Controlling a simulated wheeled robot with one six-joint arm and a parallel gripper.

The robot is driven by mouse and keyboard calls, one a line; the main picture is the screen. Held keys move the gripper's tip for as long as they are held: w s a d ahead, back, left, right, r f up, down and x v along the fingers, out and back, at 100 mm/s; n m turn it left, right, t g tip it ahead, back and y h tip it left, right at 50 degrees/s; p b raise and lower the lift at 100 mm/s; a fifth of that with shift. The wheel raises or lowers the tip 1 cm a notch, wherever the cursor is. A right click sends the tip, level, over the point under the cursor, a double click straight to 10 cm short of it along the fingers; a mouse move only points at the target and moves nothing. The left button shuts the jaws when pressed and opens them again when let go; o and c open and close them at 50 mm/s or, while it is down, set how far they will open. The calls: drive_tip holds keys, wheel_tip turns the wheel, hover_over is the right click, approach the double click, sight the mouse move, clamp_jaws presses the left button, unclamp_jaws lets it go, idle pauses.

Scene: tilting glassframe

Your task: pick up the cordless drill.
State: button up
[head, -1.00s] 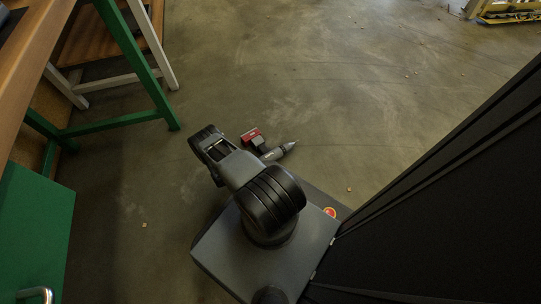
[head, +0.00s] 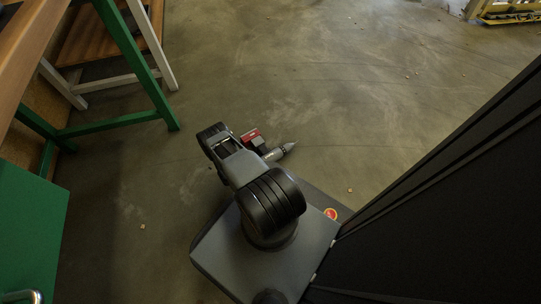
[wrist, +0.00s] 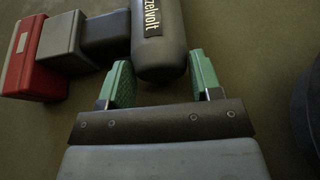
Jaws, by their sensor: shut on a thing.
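The cordless drill (head: 279,153) has a grey body with a pointed tip and a red block at its other end. In the head view it shows beside my arm, at or close to the floor; I cannot tell if it is lifted. In the wrist view the drill's grey body (wrist: 160,48), with white lettering on a black label, is between the green fingers of my gripper (wrist: 161,80), which is shut on it. The red block (wrist: 30,70) is at the left there. My arm hides the gripper in the head view.
A workbench with green legs (head: 140,65) stands at the upper left, and a green cabinet (head: 30,220) at the lower left. A large black surface (head: 450,220) fills the right side. The concrete floor (head: 330,70) beyond the drill is mostly clear, with small scraps.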

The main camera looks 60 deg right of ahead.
clamp_jaws()
drive_tip(key=shift+r, duration=0.1)
idle(0.3)
